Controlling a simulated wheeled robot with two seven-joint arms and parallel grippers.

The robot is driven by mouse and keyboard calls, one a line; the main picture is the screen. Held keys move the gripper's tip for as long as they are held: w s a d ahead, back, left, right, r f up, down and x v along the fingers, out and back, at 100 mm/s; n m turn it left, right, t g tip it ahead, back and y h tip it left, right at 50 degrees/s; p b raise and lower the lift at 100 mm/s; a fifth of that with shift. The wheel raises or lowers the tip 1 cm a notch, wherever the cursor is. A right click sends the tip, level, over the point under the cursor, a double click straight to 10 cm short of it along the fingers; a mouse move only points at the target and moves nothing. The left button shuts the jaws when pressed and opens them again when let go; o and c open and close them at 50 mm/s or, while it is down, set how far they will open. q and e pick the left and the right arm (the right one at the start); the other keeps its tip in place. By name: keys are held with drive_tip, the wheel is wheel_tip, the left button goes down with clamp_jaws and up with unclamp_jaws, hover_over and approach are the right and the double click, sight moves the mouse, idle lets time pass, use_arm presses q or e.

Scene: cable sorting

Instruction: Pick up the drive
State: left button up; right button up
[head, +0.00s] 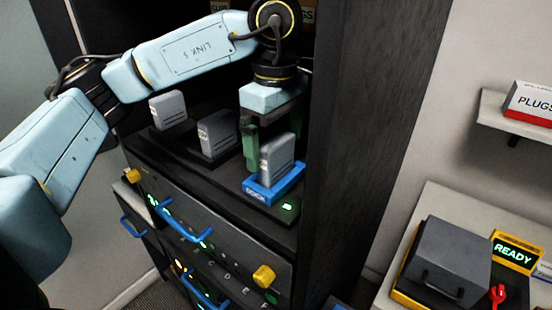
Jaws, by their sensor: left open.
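Three grey drives stand upright on the dark shelf inside the cabinet. One drive (278,157) stands in the blue dock (262,193) at the right; the others stand at the left (168,110) and middle (217,133). My left gripper (264,142) points down from above at the docked drive. It is open, with one green-padded finger just left of and behind that drive. The other finger is mostly hidden, so I cannot tell whether the jaws straddle the drive or touch it. My right gripper is out of view.
A green light (288,208) glows beside the dock. The cabinet's right side panel (345,130) stands close to my left gripper. Below are drawers with blue handles (183,222) and yellow knobs (264,276). At right, a grey box (447,262) stands near a READY sign (515,252).

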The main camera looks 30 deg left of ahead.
use_arm(q)
drive_tip(key=shift+f, duration=1.3)
drive_tip(key=c, duration=1.2)
drive_tip(key=shift+r, duration=0.1)
drive_tip(key=shift+r, duration=0.55)
wheel_tip(320, 180, up, 2)
drive_tip(key=shift+r+b, duration=0.25)
drive_tip(key=shift+b, duration=0.2)
drive_tip(key=s+a+r, duration=0.1)
drive_tip(key=s, duration=0.5)
drive_tip(key=s+a+r, duration=0.1)
drive_tip(key=s, duration=0.4)
drive_tip(key=s+a+r, duration=0.1)
drive_tip(key=s, duration=0.5)
drive_tip(key=shift+s+r, duration=0.15)
drive_tip(key=shift+s, duration=0.2)
